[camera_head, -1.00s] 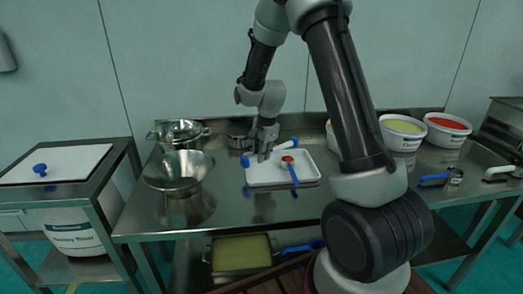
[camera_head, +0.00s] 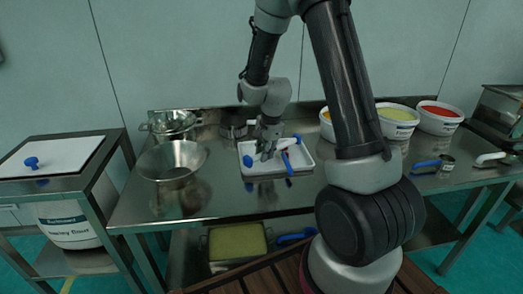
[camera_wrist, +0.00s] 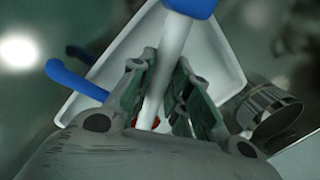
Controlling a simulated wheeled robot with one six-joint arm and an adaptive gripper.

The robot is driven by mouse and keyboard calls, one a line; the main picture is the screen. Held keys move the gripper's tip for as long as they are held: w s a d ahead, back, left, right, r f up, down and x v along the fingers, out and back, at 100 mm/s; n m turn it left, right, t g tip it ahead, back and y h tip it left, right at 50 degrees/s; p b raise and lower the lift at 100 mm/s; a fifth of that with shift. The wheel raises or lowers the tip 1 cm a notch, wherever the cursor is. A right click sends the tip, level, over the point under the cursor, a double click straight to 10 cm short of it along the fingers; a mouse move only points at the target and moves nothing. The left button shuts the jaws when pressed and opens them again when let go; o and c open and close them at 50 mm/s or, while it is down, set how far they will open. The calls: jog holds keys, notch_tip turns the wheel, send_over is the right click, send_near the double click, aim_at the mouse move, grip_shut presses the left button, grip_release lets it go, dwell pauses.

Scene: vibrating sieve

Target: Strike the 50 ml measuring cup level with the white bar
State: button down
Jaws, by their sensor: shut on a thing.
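My gripper (camera_head: 265,154) is shut on the white bar (camera_head: 284,144), which has blue ends and is held slantwise over the white tray (camera_head: 302,172). In the wrist view, the bar (camera_wrist: 177,38) runs between my gripper's fingers (camera_wrist: 155,95), with one blue end at the top. The measuring cup lies in the tray; its blue handle (camera_head: 289,168) points toward the front, and the handle also shows in the wrist view (camera_wrist: 72,79). A little red shows by the fingers there, but the bar and gripper hide most of the cup. I cannot tell whether the bar touches its rim.
A steel bowl (camera_head: 172,164) stands left of the tray. White tubs (camera_head: 397,123) of coloured material stand at the back right. Another blue-handled cup (camera_head: 428,166) and a scoop (camera_head: 496,159) lie at the right. Bare tabletop lies in front of the tray.

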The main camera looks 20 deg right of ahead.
jog(key=shift+s+d+r, duration=0.15)
jog(key=shift+s+d, duration=0.05)
jog(key=shift+s, duration=0.55)
jog(key=shift+w+a+r, duration=0.1)
jog(key=shift+w+r, duration=0.15)
jog(key=shift+r, duration=0.6)
jog(key=shift+w+a+r, duration=0.1)
jog(key=shift+w+r, duration=0.15)
jog(key=shift+r, duration=0.55)
